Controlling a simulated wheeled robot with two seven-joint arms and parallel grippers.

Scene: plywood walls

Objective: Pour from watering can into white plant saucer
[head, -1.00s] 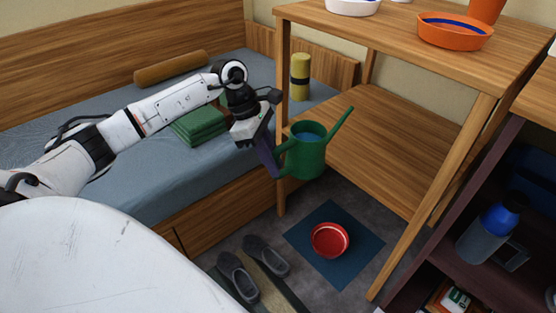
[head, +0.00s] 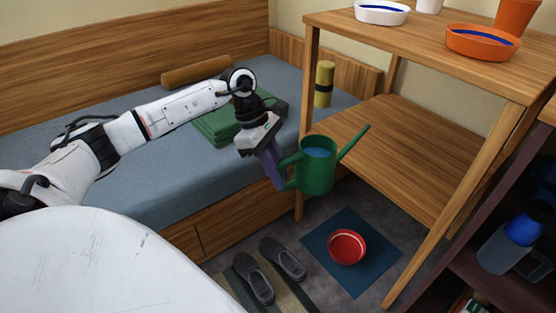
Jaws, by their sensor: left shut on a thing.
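My left gripper (head: 278,172) is shut on the handle of the green watering can (head: 318,174). The can is held upright in the air in front of the wooden shelf, with blue water showing in its open top. Its spout points up and to the right. The white plant saucer (head: 382,18) stands on the shelf's top board at the upper middle, above and to the right of the can, with a blue ring inside. The can and the saucer are well apart. My right gripper is not in view.
An orange saucer (head: 483,46) and an orange pot (head: 517,14) share the wooden shelf's top board (head: 440,45). A red bowl (head: 347,247) sits on a blue mat (head: 385,238) on the floor. Grey shoes (head: 283,262) lie nearby. A bed (head: 130,190) is at left.

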